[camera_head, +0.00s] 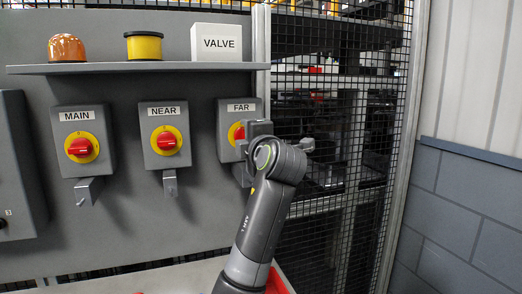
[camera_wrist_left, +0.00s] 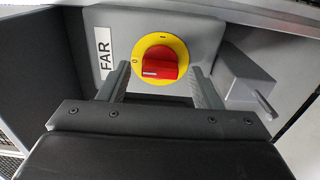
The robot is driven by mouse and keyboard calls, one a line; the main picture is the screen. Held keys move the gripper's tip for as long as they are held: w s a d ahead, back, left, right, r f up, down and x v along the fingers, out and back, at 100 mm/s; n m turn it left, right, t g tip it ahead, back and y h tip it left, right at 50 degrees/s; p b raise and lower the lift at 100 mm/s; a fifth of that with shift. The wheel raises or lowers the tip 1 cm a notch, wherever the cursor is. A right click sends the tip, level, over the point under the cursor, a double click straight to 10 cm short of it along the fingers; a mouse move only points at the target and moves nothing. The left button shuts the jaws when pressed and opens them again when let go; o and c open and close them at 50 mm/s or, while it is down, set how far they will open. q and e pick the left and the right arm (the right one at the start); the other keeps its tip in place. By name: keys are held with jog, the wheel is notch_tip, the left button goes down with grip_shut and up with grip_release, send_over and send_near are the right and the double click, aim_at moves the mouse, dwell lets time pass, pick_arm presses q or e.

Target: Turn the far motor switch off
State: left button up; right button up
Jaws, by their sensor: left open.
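The far switch is a grey box (camera_head: 228,112) labelled FAR, at the right end of the row in the head view. Its red knob (camera_head: 239,132) on a yellow disc is partly hidden there by my left gripper (camera_head: 250,142). In the left wrist view the red knob (camera_wrist_left: 160,64) shows clearly, with a pale line on its lower left part and a 0 mark at the disc's left. The two fingers of my left gripper (camera_wrist_left: 161,76) are open, one on each side of the knob. I cannot tell if they touch it. My right gripper is not in view.
The MAIN switch (camera_head: 80,146) and NEAR switch (camera_head: 165,140) stand to the left, each with a hooked bracket below. A shelf (camera_head: 140,68) above carries an orange lamp (camera_head: 66,48), a yellow cylinder (camera_head: 145,46) and a VALVE box (camera_head: 217,43). Wire mesh (camera_head: 345,120) is on the right.

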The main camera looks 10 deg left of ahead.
pick_arm(q)
jog(key=b+v, duration=0.6)
jog(key=v, duration=1)
jog(key=shift+d, duration=0.1)
